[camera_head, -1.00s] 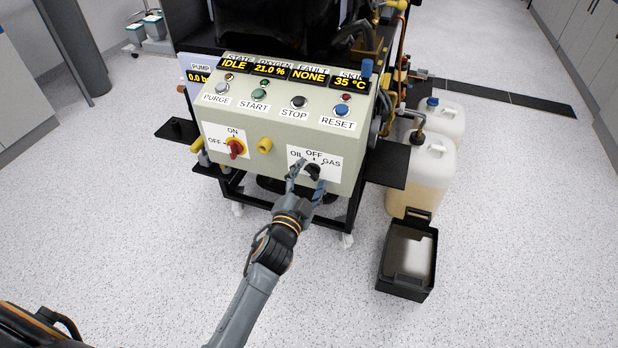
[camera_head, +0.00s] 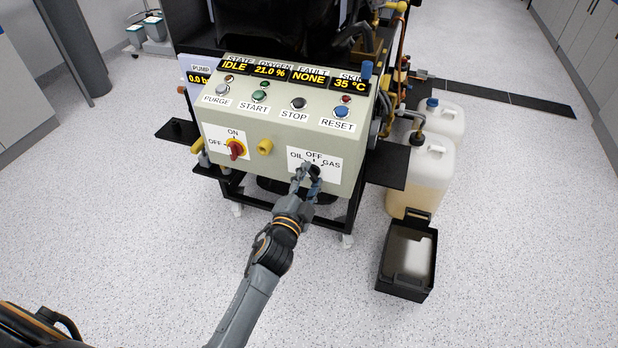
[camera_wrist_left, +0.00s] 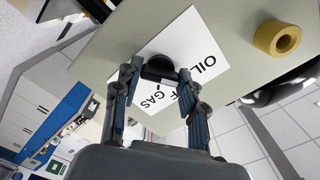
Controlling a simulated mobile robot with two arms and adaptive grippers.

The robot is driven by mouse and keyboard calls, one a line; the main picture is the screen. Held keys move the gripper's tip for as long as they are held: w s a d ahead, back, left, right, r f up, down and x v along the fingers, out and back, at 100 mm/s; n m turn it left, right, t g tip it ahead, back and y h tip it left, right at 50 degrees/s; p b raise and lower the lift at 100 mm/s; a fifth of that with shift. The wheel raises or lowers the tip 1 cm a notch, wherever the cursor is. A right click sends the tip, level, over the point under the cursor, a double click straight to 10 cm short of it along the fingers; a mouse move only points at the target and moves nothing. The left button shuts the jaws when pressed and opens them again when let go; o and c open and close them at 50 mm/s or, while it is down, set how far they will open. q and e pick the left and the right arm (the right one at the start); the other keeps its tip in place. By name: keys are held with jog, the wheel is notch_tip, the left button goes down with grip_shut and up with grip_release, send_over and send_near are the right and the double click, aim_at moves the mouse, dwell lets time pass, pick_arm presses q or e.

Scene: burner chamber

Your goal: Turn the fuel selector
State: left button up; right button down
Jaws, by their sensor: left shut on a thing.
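The fuel selector (camera_head: 315,170) is a black knob on a white label reading OIL, OFF and GAS, at the lower right of the cream control panel's front (camera_head: 272,161). My left gripper (camera_head: 309,178) reaches it from below, and its fingers are shut on the knob. In the left wrist view the black knob (camera_wrist_left: 159,68) sits between the two fingertips (camera_wrist_left: 160,80), and the fingers partly cover the label. I cannot tell exactly where the knob points. My right gripper does not show.
PURGE, START, STOP and RESET buttons are on top. Plastic canisters (camera_head: 431,170) and a black bin (camera_head: 408,262) stand at right. The floor in front is clear.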

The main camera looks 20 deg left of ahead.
pick_arm(q)
jog(key=m, duration=0.3)
jog(key=shift+m, duration=1.6)
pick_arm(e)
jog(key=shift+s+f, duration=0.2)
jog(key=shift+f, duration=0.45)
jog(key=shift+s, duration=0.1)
pick_arm(q)
jog(key=o, duration=1.1)
jog(key=shift+o, duration=0.2)
jog(key=shift+s, duration=0.1)
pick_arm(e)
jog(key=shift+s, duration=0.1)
pick_arm(q)
jog(key=s, duration=1.1)
jog(key=shift+s+a, duration=0.25)
jog(key=shift+s, duration=0.15)
